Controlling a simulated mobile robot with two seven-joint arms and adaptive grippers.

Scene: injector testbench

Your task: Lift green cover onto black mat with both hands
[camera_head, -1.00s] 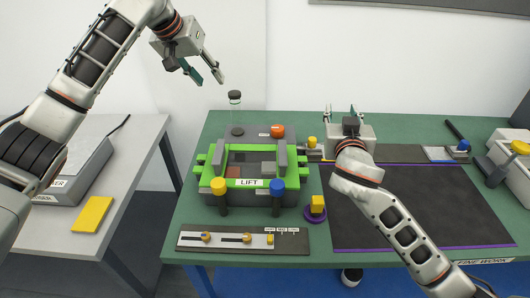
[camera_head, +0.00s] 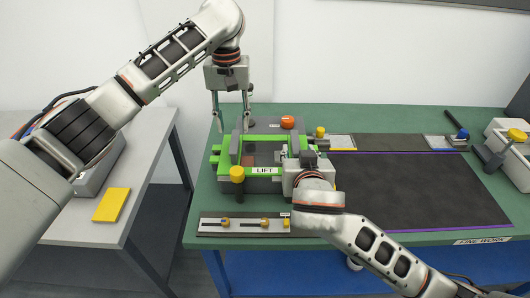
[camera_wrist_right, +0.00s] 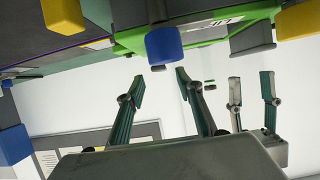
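The green cover (camera_head: 262,138), a frame with grey side handles and a LIFT label, sits on the fixture at the left of the bench. My left gripper (camera_head: 232,126) points down, open and empty, above the cover's back left. My right gripper (camera_head: 308,160) is over the cover's right side and hides part of it, including the front right corner. In the right wrist view my right gripper (camera_wrist_right: 160,84) is open with nothing between its fingers. The cover's green edge (camera_wrist_right: 130,40) lies beyond them. The black mat (camera_head: 425,185), edged in purple, lies bare to the right.
A yellow knob (camera_head: 237,174) stands at the fixture's front left; a blue knob (camera_wrist_right: 163,45) shows in the wrist view. An orange knob (camera_head: 287,122) is behind the cover. A slider panel (camera_head: 240,232) lies in front. A yellow block (camera_head: 111,204) is on the side table.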

